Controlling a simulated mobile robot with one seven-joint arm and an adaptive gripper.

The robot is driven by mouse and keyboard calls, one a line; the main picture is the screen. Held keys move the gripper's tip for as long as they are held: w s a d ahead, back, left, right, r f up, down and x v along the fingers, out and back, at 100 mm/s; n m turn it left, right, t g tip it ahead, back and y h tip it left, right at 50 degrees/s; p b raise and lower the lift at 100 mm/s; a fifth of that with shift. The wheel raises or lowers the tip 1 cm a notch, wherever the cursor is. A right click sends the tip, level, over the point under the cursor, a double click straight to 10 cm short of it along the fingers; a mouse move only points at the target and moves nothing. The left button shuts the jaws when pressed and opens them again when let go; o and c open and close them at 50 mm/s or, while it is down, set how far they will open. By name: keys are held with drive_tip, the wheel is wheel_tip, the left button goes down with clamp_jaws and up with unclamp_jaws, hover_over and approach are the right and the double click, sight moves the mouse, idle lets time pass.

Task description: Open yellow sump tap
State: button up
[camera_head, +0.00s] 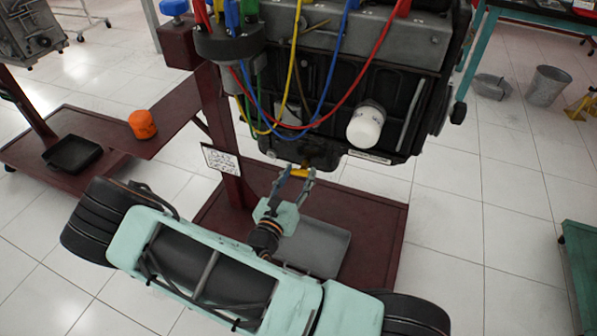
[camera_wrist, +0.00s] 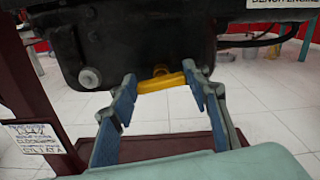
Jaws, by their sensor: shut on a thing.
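The yellow sump tap (camera_head: 300,173) sits at the bottom of the dark engine (camera_head: 330,110), under its sump. In the wrist view the tap (camera_wrist: 161,83) shows as a yellow bar lying nearly level, with a rounded knob behind it. My gripper (camera_head: 295,175) reaches up from below, and its two fingers stand on either side of the tap. In the wrist view my gripper (camera_wrist: 160,90) is shut on the tap, with the bar's ends at the inner faces of the blue fingertips.
A grey drain tray (camera_head: 318,245) lies below on the dark red stand base (camera_head: 375,225). A white oil filter (camera_head: 366,125) and coloured cables hang above on the engine. A written sign (camera_head: 220,160) hangs on the stand post to the left. Open tiled floor lies to the right.

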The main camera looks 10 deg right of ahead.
drive_tip(key=n+p, duration=0.2)
drive_tip(key=n, duration=0.1)
drive_tip(key=shift+r+n+p, duration=0.15)
drive_tip(key=shift+n+p, duration=0.25)
drive_tip(key=n+p, duration=0.2)
drive_tip(key=n, duration=0.2)
drive_tip(key=shift+a+n, duration=0.1)
drive_tip(key=shift+n, duration=0.2)
drive_tip(key=n, duration=0.1)
drive_tip(key=n+p, duration=0.1)
drive_tip(key=n, duration=0.2)
drive_tip(key=shift+w+a+f, duration=0.1)
drive_tip(key=shift+f, duration=0.2)
drive_tip(key=shift+f+n+p, duration=0.1)
drive_tip(key=shift+n+p, duration=0.4)
drive_tip(key=shift+n, duration=1.5)
drive_tip(key=o, duration=1.2)
drive_tip(key=shift+c, duration=0.2)
drive_tip(key=v, duration=1.2)
